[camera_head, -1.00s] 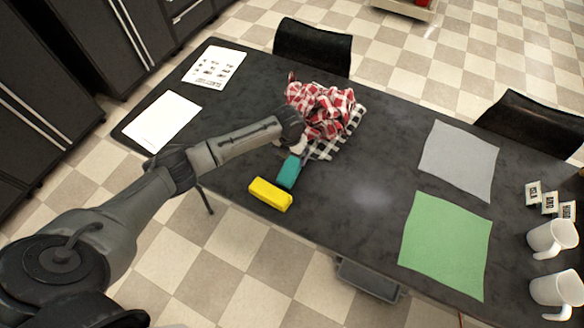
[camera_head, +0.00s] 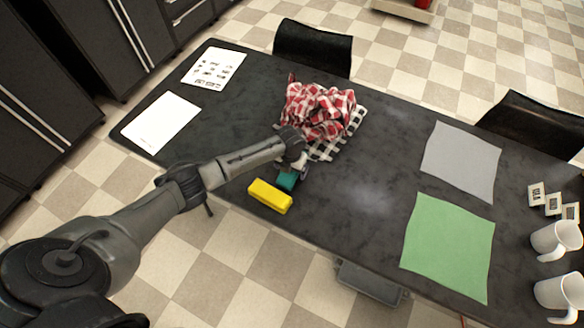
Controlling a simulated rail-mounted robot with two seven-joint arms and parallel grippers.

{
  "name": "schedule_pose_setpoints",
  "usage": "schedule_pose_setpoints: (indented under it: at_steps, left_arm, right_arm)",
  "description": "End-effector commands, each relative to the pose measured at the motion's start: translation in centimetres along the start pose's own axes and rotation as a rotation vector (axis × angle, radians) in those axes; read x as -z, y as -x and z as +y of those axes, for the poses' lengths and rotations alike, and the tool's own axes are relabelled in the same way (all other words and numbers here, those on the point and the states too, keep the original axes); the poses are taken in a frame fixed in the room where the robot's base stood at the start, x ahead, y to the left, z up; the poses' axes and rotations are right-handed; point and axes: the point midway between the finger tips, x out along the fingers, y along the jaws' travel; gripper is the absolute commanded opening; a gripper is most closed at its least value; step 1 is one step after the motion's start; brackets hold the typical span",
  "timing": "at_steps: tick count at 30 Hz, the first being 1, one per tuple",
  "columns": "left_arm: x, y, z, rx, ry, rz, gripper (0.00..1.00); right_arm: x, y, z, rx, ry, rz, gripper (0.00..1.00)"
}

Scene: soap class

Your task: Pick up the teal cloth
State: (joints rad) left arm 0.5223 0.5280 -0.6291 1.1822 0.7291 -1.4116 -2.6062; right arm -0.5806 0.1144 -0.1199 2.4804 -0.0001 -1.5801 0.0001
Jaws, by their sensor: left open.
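The teal cloth (camera_head: 287,180) is a small block-like piece on the dark table, just behind the yellow block. My left gripper (camera_head: 298,168) is over its far end and hides part of it. The gripper is open; I cannot tell whether its fingers touch the cloth. My right gripper is not in view.
A yellow block (camera_head: 270,195) lies close in front of the teal cloth. A crumpled red checked cloth (camera_head: 318,110) lies behind my gripper. A grey mat (camera_head: 460,160), a green mat (camera_head: 447,245) and white mugs (camera_head: 555,240) are on the right. The table's middle is clear.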

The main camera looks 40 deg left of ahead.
Motion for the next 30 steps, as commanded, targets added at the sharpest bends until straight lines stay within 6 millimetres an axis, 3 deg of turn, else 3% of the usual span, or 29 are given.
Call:
schedule_pose_setpoints:
  at_steps: [4,21,30]
  left_arm:
    - [0.01,0.01,-0.01,0.000,0.000,0.000,0.92]
    - [0.00,0.05,0.00,0.000,0.000,0.000,0.39]
    - [-0.03,0.36,0.01,0.000,0.000,-0.001,0.38]
  right_arm:
    - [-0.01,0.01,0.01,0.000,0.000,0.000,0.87]
    - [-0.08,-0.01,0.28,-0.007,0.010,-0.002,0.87]
    - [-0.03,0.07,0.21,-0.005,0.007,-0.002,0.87]
